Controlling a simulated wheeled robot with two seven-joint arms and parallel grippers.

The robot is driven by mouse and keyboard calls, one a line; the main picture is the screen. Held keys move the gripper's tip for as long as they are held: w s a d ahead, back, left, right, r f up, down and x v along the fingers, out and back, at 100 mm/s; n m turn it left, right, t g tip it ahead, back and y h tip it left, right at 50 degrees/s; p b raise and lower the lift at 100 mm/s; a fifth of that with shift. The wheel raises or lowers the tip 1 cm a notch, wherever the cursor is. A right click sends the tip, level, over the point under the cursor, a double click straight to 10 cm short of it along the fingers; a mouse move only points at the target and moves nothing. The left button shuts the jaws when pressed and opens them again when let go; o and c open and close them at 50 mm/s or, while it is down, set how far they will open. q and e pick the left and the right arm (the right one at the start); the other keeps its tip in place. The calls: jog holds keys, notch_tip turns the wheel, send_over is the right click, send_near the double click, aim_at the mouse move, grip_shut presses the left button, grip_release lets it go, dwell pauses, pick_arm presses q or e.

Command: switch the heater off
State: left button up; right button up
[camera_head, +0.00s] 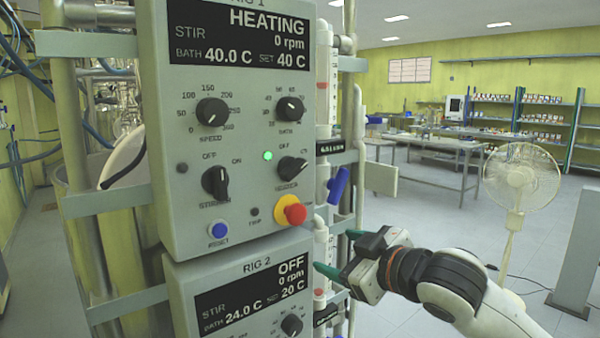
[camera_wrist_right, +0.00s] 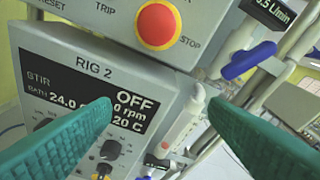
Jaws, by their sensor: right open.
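The RIG 1 control box (camera_head: 235,200) has a display (camera_head: 240,35) reading HEATING, 0 rpm, bath 40.0 C, set 40 C. Its black heater knob (camera_head: 292,169) is at the lower right, its pointer turned up and right, away from OFF. A green lamp (camera_head: 267,156) is lit beside it. My right gripper (camera_head: 338,252) is open and empty, with green fingers, below and right of this knob, near the top right of RIG 2. In the right wrist view the gripper (camera_wrist_right: 160,105) spreads before the RIG 2 panel; the heater knob is outside that view. My left gripper is not seen.
A red and yellow stop button (camera_head: 291,210) sits just below the heater knob. A black stirrer knob (camera_head: 215,182) is left of it. A blue valve handle (camera_head: 338,186) and glass tubing stand right of the box. The RIG 2 display (camera_head: 253,297) reads OFF.

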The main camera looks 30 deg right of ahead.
jog(key=s+a+r+n+t+y, duration=0.1)
jog(key=s+r, duration=0.1)
jog(key=r, duration=0.4)
jog(key=s+a+r+n+t, duration=0.1)
jog(key=s+a+r+t, duration=0.1)
jog(key=r, duration=0.5)
jog(key=p, duration=0.4)
send_near(299, 172)
jog(key=w+r, duration=0.1)
jog(key=w, duration=0.2)
jog(key=w+p, duration=0.4)
jog(key=p, duration=0.1)
jog(key=shift+w+a, duration=0.15)
jog(key=shift+w, duration=0.1)
jog(key=shift+w+a+p, duration=0.1)
jog(key=shift+w+p, duration=0.4)
jog(key=shift+w, duration=0.2)
jog(key=shift+w+f+y, duration=0.25)
jog(key=shift+w+y, duration=0.05)
jog(key=shift+w, duration=0.1)
